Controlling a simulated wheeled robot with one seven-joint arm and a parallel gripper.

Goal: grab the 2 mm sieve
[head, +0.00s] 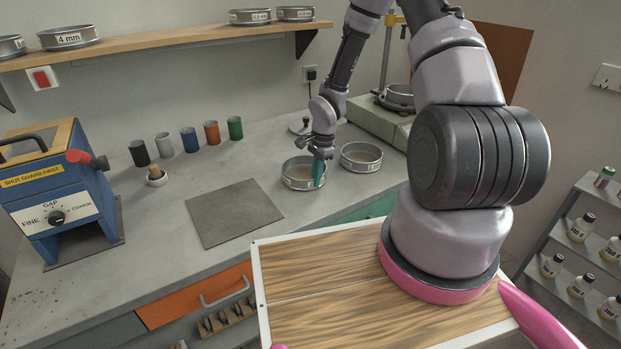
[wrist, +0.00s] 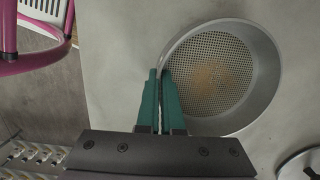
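A round metal sieve (head: 296,184) stands on the grey bench, its mesh floor holding a little brown material. In the wrist view the sieve (wrist: 258,118) fills the right half. My gripper (head: 319,173) is at its right side in the head view. In the wrist view the green fingers of my gripper (wrist: 161,85) straddle the sieve's wall, one inside and one outside, with almost no gap. The sieve appears to rest on the bench. I cannot read a size on it.
A second sieve (head: 361,164) stands close to the right, before a green-grey machine (head: 378,121). More sieves, one marked 4 mm (head: 68,37), sit on the wall shelf. A dark mat (head: 235,212), several coloured cups (head: 188,140) and a blue mill (head: 60,200) are to the left.

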